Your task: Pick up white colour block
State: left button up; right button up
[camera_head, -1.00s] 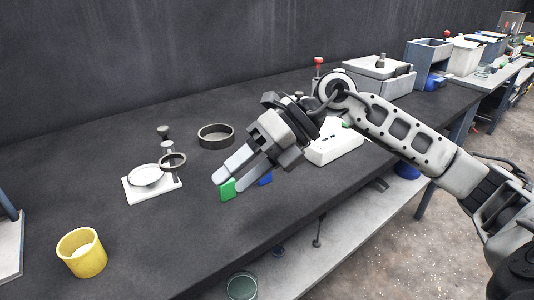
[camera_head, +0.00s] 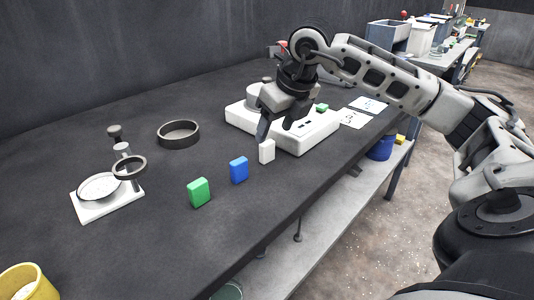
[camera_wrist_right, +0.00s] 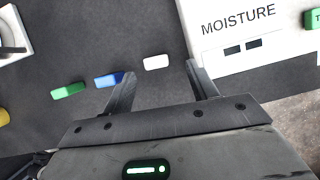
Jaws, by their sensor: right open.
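The white block (camera_head: 267,151) stands on the dark bench, just in front of the white device. It also shows in the right wrist view (camera_wrist_right: 156,62), beyond and between my fingertips. My right gripper (camera_head: 279,140) is open and empty, above and beside the white block; whether a finger touches it I cannot tell. Its two fingers also show in the right wrist view (camera_wrist_right: 161,74). A blue block (camera_head: 239,170) and a green block (camera_head: 199,192) stand to the left of the white one. My left gripper is not in view.
A white moisture device (camera_head: 313,136) stands close to the right of the gripper. A black ring (camera_head: 178,134) and a magnifier stand (camera_head: 108,203) are on the left. A yellow cup (camera_head: 27,284) is at the lower left. The bench's front edge is near the blocks.

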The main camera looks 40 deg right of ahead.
aim_at(268, 143)
jog(key=x, duration=0.5)
jog(key=shift+w+a+f, duration=0.1)
jog(key=shift+a+f, duration=0.2)
jog(key=shift+c, duration=0.4)
jog(key=c, duration=1)
